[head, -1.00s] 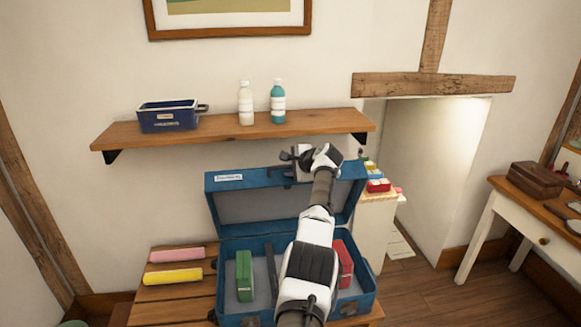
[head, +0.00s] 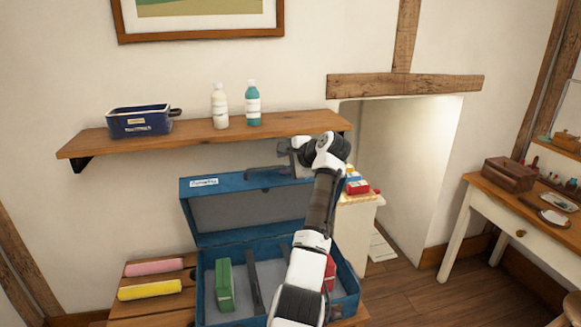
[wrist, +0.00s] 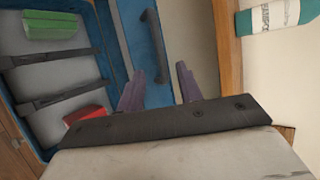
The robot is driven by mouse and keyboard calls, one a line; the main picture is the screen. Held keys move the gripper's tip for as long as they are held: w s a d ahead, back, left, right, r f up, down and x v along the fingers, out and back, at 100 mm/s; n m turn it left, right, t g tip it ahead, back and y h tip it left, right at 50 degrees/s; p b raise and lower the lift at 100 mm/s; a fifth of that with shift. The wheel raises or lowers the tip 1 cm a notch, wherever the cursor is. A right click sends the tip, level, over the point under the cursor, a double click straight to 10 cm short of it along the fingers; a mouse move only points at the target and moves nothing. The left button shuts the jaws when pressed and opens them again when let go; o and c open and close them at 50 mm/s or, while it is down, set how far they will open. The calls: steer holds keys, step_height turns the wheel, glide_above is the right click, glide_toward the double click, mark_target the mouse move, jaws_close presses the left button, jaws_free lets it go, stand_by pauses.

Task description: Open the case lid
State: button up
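The blue case (head: 207,290) stands on a slatted wooden bench. Its lid (head: 186,215) is raised, standing roughly upright at the back with its grey lining facing forward. A white label is at its upper left. My gripper (wrist: 160,82) is at the lid's upper edge, right of its middle, in the head view; my arm hides the lid's right part. In the wrist view its two fingers are apart, with the blue lid edge (wrist: 128,40) and its dark handle (wrist: 152,45) just beyond them. I cannot tell whether they touch the lid.
A green block (head: 224,286) and a red block (head: 330,272) lie in the case. Pink (head: 154,267) and yellow (head: 150,290) rolls lie left. A wall shelf (head: 200,140) above holds a blue tin and two bottles, close behind my gripper. A desk (head: 500,212) stands right.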

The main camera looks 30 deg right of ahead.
steer(key=shift+v, duration=1.4)
steer(key=shift+w, duration=0.1)
